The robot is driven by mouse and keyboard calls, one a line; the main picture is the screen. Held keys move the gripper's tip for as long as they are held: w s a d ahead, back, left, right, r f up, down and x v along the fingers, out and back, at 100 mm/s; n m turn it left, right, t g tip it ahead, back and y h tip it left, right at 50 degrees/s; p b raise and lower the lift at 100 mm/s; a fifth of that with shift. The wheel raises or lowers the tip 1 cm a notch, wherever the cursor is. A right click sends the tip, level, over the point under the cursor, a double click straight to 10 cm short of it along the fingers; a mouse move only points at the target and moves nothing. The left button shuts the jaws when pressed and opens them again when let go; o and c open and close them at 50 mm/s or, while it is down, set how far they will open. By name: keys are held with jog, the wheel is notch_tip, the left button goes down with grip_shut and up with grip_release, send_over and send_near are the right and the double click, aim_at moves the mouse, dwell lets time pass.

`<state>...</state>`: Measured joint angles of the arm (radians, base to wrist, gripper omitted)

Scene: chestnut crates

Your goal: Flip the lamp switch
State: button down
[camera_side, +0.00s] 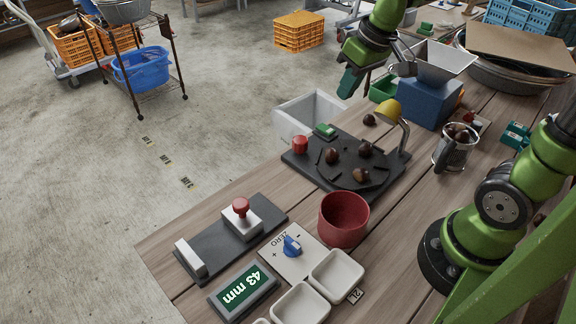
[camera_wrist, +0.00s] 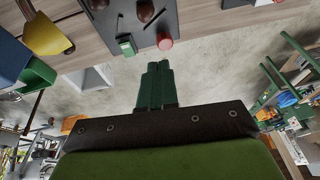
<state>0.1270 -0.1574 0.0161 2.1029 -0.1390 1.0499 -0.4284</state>
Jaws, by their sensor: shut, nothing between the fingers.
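The desk lamp has a yellow shade (camera_side: 387,111) on a pale bent stem at the right of a black board (camera_side: 318,176). The shade also shows in the wrist view (camera_wrist: 47,36), at the upper left. A small green piece (camera_side: 325,131), which looks like the lamp switch, sits at the board's far edge; it also shows in the wrist view (camera_wrist: 126,46). Which way it is set is too small to tell. My gripper (camera_side: 347,91) is shut and empty, raised above and beyond the board. Its green fingers (camera_wrist: 158,66) touch nothing.
A red knob (camera_side: 300,145) stands beside the green piece, and several chestnuts lie on the board. A white bin (camera_side: 306,112) is behind it. A blue box (camera_side: 428,104) with a hopper stands to the right. A red pot (camera_side: 343,219) is in front.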

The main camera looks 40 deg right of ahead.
jog(key=w+d+f+n+g, duration=0.2)
jog(key=w+d+f+n, duration=0.25)
jog(key=w+n, duration=0.35)
jog(key=n+g, duration=0.1)
jog(key=n, duration=0.8)
send_over(322, 126)
jog(key=shift+a+r+n+h, duration=0.1)
jog(key=shift+r+n+h, duration=0.3)
jog(key=shift+r+n, duration=0.25)
jog(key=shift+f, duration=0.15)
notch_tip(322, 126, down, 14)
